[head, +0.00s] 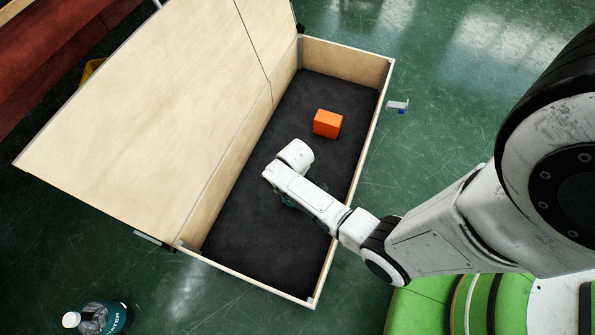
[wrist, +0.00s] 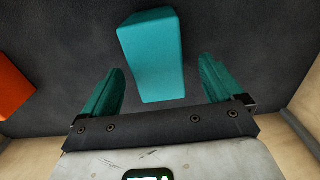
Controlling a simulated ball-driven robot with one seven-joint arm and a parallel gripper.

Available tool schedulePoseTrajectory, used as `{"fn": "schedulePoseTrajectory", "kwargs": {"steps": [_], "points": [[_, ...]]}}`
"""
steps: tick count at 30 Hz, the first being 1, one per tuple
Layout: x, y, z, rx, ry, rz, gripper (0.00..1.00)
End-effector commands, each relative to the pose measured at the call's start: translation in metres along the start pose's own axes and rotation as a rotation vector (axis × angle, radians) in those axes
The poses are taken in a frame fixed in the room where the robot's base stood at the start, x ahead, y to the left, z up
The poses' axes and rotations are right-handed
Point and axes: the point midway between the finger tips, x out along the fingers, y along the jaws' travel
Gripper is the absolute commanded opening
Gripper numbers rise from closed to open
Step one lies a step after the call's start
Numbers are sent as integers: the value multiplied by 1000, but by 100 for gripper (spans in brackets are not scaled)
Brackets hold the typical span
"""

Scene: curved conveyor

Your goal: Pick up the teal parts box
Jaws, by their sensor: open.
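The teal parts box (wrist: 152,58) is a plain block on the dark floor of the wooden crate, seen in the wrist view. My gripper (wrist: 158,80) is open, with its two teal fingers on either side of the near part of the box. I cannot tell whether the fingers touch it; gaps show on both sides. In the head view my white wrist reaches down into the crate, and the box is mostly or wholly hidden behind it.
An orange block (head: 327,123) lies in the same crate (head: 345,58); it also shows at the left of the wrist view (wrist: 12,88). The crate's hinged lid (head: 150,105) stands open to the left. A bottle (head: 98,318) is on the green floor at lower left.

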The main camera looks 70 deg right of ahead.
Motion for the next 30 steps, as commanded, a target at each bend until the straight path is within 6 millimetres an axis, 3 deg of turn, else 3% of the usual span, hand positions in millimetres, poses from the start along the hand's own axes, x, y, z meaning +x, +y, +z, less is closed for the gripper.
{"fn": "schedulePoseTrajectory", "kwargs": {"steps": [8,19,27,30], "points": [[17,0,1,1,1,0,94],[60,3,3,0,0,0,94],[61,3,3,0,1,1,94],[61,3,3,0,1,0,86]]}}
